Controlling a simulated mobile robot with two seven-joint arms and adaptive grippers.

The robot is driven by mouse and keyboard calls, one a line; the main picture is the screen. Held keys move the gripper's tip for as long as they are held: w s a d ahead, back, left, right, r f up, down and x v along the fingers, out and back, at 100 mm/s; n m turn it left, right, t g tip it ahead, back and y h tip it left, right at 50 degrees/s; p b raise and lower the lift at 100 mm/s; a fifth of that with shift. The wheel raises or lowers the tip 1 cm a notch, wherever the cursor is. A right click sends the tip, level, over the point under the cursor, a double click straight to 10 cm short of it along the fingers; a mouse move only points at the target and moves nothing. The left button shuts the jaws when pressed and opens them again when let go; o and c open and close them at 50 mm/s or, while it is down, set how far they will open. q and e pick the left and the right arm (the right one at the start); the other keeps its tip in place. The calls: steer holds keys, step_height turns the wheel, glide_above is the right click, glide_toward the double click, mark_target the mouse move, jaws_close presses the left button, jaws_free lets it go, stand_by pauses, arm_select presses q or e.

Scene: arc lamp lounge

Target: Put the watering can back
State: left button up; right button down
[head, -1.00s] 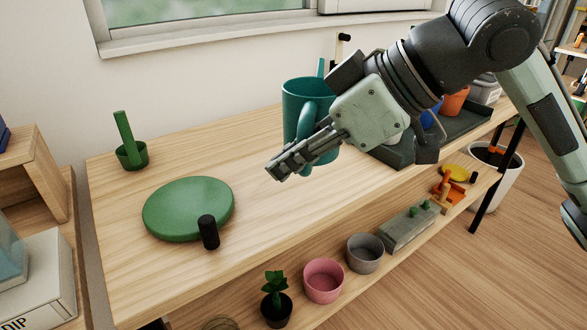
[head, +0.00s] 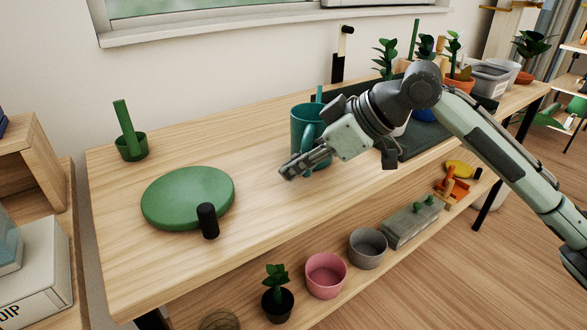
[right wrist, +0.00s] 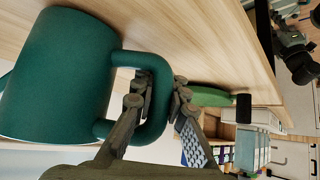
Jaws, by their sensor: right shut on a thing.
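The teal watering can (head: 300,130) is upright over the middle of the wooden bench top (head: 250,145). My right gripper (head: 290,173) is shut on the can's loop handle, and the right wrist view shows its fingers (right wrist: 160,100) closed around that handle (right wrist: 152,62). The can's body (right wrist: 60,75) fills the left of that view. I cannot tell whether its base touches the bench. A green round disc (head: 188,197) with a short black post (head: 208,221) at its front edge lies on the bench, left of the can, with nothing on it. My left gripper is not in view.
A green pot with a tall stake (head: 131,146) stands at the back left. A dark tray (head: 424,142) with plants and pots is to the right, behind my right arm. The lower shelf holds a pink pot (head: 326,276) and a grey pot (head: 368,248). Bench between can and disc is clear.

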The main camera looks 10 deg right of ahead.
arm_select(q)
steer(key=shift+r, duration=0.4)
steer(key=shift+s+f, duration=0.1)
arm_select(e)
steer(key=shift+f, duration=0.1)
steer(key=c, duration=1.6)
jaws_free()
steer(key=shift+f, duration=0.1)
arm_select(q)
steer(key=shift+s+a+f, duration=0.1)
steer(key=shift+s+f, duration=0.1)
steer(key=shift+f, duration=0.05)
arm_select(e)
steer(key=shift+o, duration=0.2)
